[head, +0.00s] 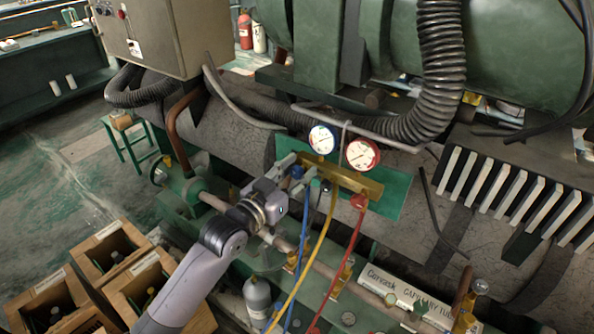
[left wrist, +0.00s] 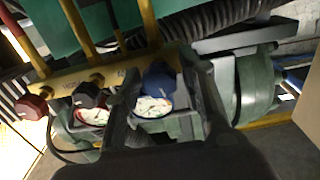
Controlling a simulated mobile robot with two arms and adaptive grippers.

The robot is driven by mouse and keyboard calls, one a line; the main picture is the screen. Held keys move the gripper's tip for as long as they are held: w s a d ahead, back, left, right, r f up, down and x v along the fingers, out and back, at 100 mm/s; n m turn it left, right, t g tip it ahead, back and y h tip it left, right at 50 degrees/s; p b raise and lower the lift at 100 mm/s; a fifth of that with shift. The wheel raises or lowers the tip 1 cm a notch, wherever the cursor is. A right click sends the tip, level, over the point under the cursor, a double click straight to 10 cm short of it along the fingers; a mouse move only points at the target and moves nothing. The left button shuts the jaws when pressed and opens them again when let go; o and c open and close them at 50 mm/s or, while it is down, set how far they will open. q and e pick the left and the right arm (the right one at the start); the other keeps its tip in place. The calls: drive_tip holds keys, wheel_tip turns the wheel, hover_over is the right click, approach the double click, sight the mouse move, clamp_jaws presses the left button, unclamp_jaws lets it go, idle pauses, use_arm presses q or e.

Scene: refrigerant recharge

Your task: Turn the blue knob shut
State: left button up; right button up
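The blue knob (head: 297,172) is at the left end of the brass manifold (head: 345,179), under the blue-rimmed gauge (head: 323,139). My left gripper (head: 288,172) reaches it from the lower left. In the left wrist view, the blue knob (left wrist: 159,80) lies between the two spread fingers of my left gripper (left wrist: 165,78). Gaps show beside the knob, so the fingers look open around it; whether one touches it I cannot tell. My right gripper is in neither view.
A red-rimmed gauge (head: 362,154), a black knob (head: 326,186) and a red knob (head: 358,201) sit along the manifold. A blue hose (head: 304,230), yellow hose (head: 318,245) and red hose (head: 350,250) hang below. Wooden boxes (head: 110,250) stand at lower left.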

use_arm(q)
clamp_jaws()
drive_tip(key=shift+m, duration=0.4)
drive_tip(key=m+p, duration=0.1)
drive_tip(key=m, duration=0.2)
drive_tip(key=shift+m, duration=0.4)
drive_tip(key=m+p, duration=0.1)
drive_tip(key=m, duration=0.3)
drive_tip(key=shift+m, duration=0.3)
drive_tip(key=m+p, duration=0.1)
drive_tip(key=m, duration=0.5)
drive_tip(key=shift+d+f, duration=0.1)
drive_tip(key=m+p, duration=0.1)
drive_tip(key=m, duration=0.4)
drive_tip(key=shift+f, duration=0.1)
drive_tip(key=shift+s, duration=0.1)
